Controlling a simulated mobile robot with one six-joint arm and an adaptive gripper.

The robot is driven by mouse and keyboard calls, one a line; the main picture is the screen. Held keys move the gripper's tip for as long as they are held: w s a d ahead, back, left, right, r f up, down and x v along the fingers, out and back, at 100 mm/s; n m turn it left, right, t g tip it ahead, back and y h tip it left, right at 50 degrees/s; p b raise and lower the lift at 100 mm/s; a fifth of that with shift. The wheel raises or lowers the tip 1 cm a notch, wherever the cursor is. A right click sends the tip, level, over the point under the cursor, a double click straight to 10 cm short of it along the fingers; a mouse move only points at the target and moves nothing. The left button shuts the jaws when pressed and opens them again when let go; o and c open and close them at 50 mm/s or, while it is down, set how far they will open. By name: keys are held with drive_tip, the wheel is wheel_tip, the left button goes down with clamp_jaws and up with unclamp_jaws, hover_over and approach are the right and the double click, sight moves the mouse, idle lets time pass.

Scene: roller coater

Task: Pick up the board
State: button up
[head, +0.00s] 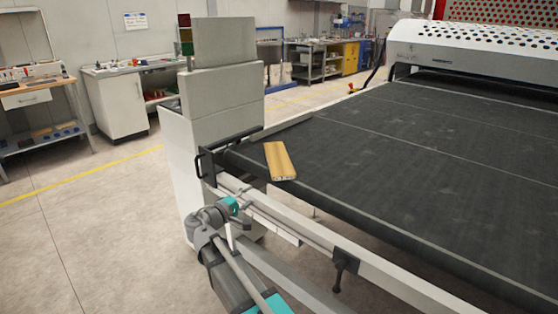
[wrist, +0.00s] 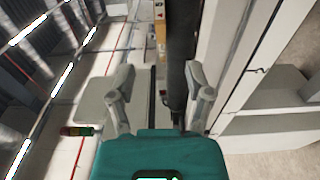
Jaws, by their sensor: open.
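The board (head: 280,161) is a light wooden plank lying flat on the near left corner of the dark conveyor belt (head: 400,150) in the head view. Its near end reaches the belt's front edge. In the wrist view a narrow tan strip at the top middle looks like the board (wrist: 160,24). My gripper (wrist: 161,84) shows in the wrist view with its two grey fingers wide apart and nothing between them. In the head view my arm is low in front of the machine's rail, apart from the board; the fingers are hard to make out there.
A white rail (head: 330,250) with a black clamp handle (head: 344,268) runs along the belt's front. A black bracket (head: 206,165) and a grey cabinet (head: 222,110) stand left of the board. The belt right of the board is clear.

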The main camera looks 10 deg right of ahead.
sight(273, 179)
drive_tip(key=shift+x, duration=4)
drive_tip(key=shift+x, duration=2.6)
clamp_jaws()
